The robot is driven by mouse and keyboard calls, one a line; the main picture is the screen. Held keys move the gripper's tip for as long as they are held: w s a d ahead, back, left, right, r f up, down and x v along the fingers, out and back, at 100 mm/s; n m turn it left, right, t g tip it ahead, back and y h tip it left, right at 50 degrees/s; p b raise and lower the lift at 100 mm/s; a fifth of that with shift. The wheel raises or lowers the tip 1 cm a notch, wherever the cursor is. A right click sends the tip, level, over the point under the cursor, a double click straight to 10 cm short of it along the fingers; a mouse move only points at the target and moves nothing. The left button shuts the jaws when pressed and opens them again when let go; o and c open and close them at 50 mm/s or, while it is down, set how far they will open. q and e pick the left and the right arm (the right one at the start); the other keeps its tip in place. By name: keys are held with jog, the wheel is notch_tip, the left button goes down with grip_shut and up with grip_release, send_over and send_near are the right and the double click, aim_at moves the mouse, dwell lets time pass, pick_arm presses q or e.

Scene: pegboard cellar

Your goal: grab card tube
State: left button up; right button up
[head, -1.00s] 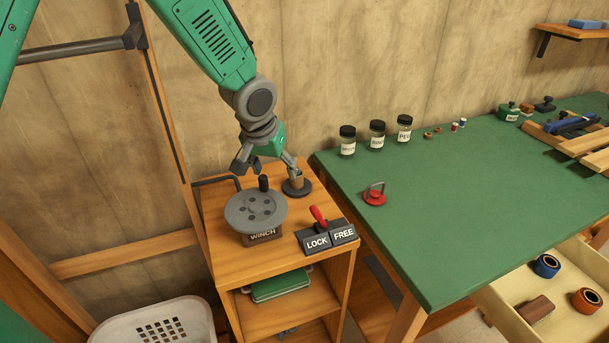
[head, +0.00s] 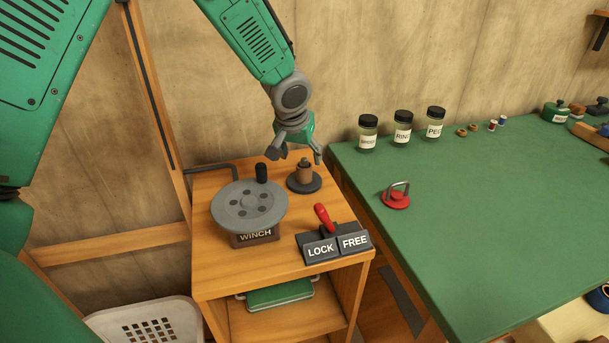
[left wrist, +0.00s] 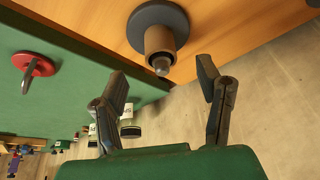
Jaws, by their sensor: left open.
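The card tube (head: 304,173) is a short brown tube standing upright on a round dark base, with a peg's rounded tip showing at its top. It stands at the back right of the wooden cabinet top. In the left wrist view the tube (left wrist: 160,42) shows end-on at the top middle, beyond the fingertips. My left gripper (head: 297,155) is open and empty just above the tube, its fingers pointing down. In the left wrist view its two fingers (left wrist: 162,78) are spread apart. My right gripper is not in view.
A grey winch wheel (head: 249,207) with a black knob stands left of the tube. A red-handled LOCK/FREE lever (head: 335,240) is in front. The green table (head: 470,220) to the right holds several jars and a red ring-handled piece (head: 396,198). A wall is behind.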

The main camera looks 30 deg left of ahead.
aim_at(303, 162)
pick_arm(q)
jog(key=shift+x, duration=0.9)
jog(key=x, duration=0.3)
jog(key=shift+w+d+f+b, duration=0.15)
jog(key=shift+w+f+b, duration=0.15)
jog(key=shift+w+b, duration=0.1)
jog(key=shift+w+a+f, duration=0.2)
jog(key=shift+w+f, duration=0.05)
jog(key=shift+f, duration=0.15)
jog(key=shift+s+a, duration=0.1)
jog(key=shift+a, duration=0.15)
jog(key=c, duration=0.9)
jog(key=shift+d, duration=0.15)
